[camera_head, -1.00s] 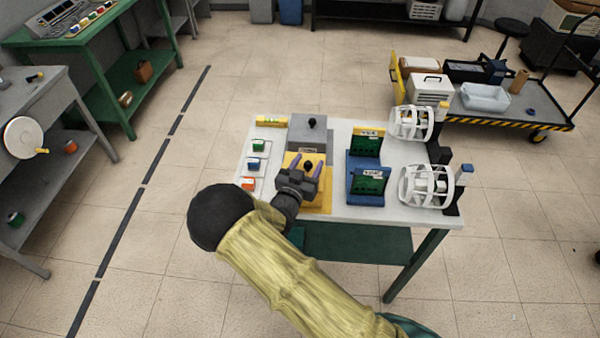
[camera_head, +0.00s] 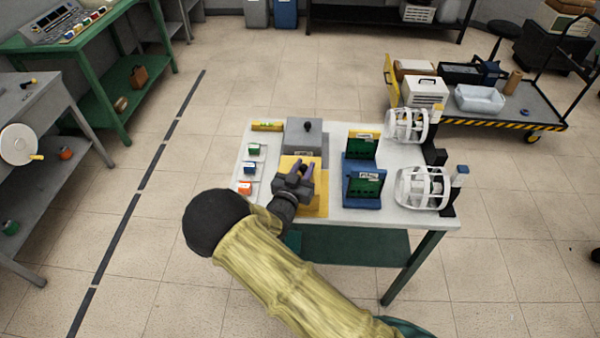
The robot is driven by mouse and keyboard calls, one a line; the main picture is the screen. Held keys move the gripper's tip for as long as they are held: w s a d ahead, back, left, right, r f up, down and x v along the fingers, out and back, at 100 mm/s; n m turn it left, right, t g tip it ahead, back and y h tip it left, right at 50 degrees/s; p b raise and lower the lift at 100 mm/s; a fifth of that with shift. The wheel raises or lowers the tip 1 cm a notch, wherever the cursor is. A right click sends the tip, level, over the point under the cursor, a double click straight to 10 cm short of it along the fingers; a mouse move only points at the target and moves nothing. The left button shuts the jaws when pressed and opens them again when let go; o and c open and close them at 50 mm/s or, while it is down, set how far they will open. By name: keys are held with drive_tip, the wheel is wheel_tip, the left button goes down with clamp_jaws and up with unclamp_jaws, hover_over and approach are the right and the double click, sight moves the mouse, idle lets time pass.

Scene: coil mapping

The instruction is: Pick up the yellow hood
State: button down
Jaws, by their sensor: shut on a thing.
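The yellow hood (camera_head: 288,161) is at the left part of the white table, in front of the grey hood (camera_head: 304,138). The gripper and wrist cover much of the hood. A yellow surface (camera_head: 316,208) shows below and right of the gripper. I cannot tell whether the hood is clear of what is under it.
Small green, blue and orange-red blocks (camera_head: 245,188) stand to the left on the white table (camera_head: 395,215). Blue stands with green boards (camera_head: 365,185) are to the right, then two white cages (camera_head: 421,188). A loaded cart (camera_head: 530,105) stands behind at the right.

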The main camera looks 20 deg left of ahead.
wheel_tip(320, 180, up, 10)
drive_tip(key=shift+b, duration=1)
